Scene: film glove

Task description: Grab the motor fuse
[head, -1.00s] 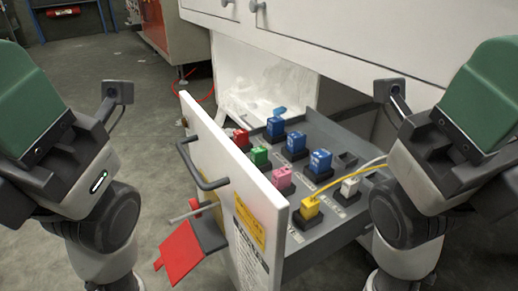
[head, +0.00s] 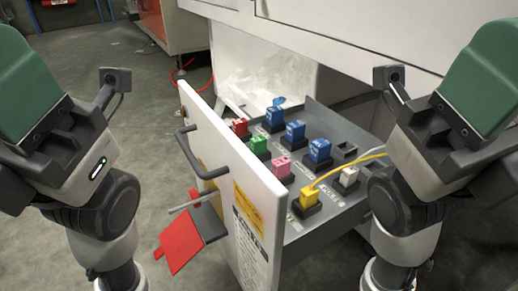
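The open drawer (head: 334,205) holds several coloured plug-like fuses in dark sockets. A red one (head: 240,127) and a green one (head: 259,144) sit near the drawer front. A pink one (head: 281,167), a yellow one (head: 309,195) with a yellow cable, and a white one (head: 348,176) are nearer me. Blue ones (head: 319,150) stand behind. Their labels are too small to read, so I cannot tell which is the motor fuse. My two arms flank the drawer at left and right. Neither gripper's fingers show.
The drawer's white front panel (head: 240,190) has a grey handle (head: 203,157) and a yellow label. A red flap (head: 178,241) hangs outside it, lower left. The white cabinet (head: 330,40) overhangs the drawer's back. Grey floor (head: 150,190) is open at the left.

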